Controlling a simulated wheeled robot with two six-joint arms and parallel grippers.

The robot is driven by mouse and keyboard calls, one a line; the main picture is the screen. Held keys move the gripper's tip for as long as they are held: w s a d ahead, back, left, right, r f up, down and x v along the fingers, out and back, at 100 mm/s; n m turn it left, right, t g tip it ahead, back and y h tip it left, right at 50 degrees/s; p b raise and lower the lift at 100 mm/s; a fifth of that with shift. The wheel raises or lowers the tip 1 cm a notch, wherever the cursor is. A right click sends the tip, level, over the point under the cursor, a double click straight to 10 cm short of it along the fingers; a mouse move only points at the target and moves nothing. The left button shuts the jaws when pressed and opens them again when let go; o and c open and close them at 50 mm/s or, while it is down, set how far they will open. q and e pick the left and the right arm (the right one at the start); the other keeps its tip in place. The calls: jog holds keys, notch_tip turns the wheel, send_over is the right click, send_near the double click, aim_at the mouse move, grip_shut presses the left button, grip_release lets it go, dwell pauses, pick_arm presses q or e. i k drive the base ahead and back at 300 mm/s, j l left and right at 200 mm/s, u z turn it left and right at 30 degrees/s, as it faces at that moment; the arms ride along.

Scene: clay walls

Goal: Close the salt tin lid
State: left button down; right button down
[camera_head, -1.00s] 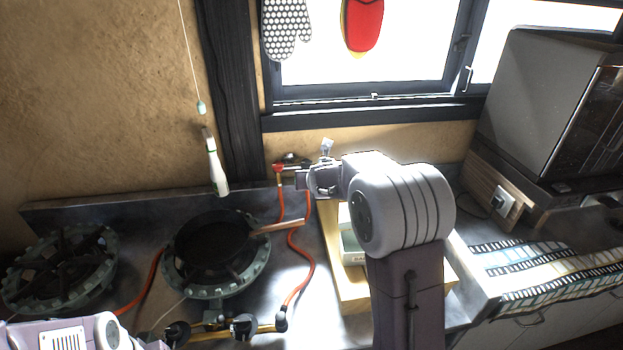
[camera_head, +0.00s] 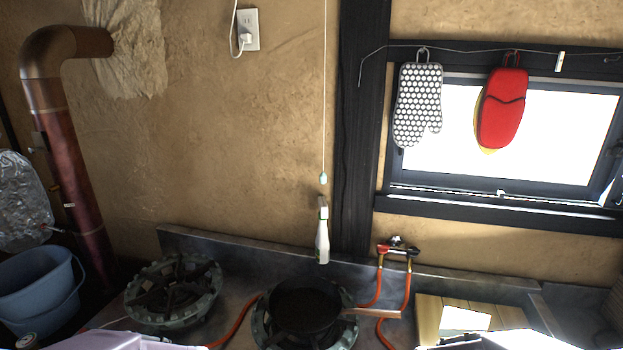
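A pale, brightly lit flat shape (camera_head: 465,319), which seems to be part of the salt tin, shows over a wooden board (camera_head: 428,316) at the lower right. Its lower part is hidden behind a pale piece of my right arm at the bottom edge. I cannot tell whether its lid is open or shut. Only a pale piece of my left arm shows at the bottom left. Neither gripper is in view.
Two gas burners stand on the counter, the left one (camera_head: 173,293) empty. A black pan (camera_head: 305,305) sits on the other, its handle pointing right towards the board. Orange hoses (camera_head: 408,290) run between the pan and board. A blue bucket (camera_head: 38,290) stands far left.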

aim_at(454, 322)
jog(key=k+l+z, duration=0.1)
jog(key=z, duration=0.4)
jog(key=k+l+z, duration=0.1)
jog(key=l+z, duration=0.25)
jog(key=z, duration=0.15)
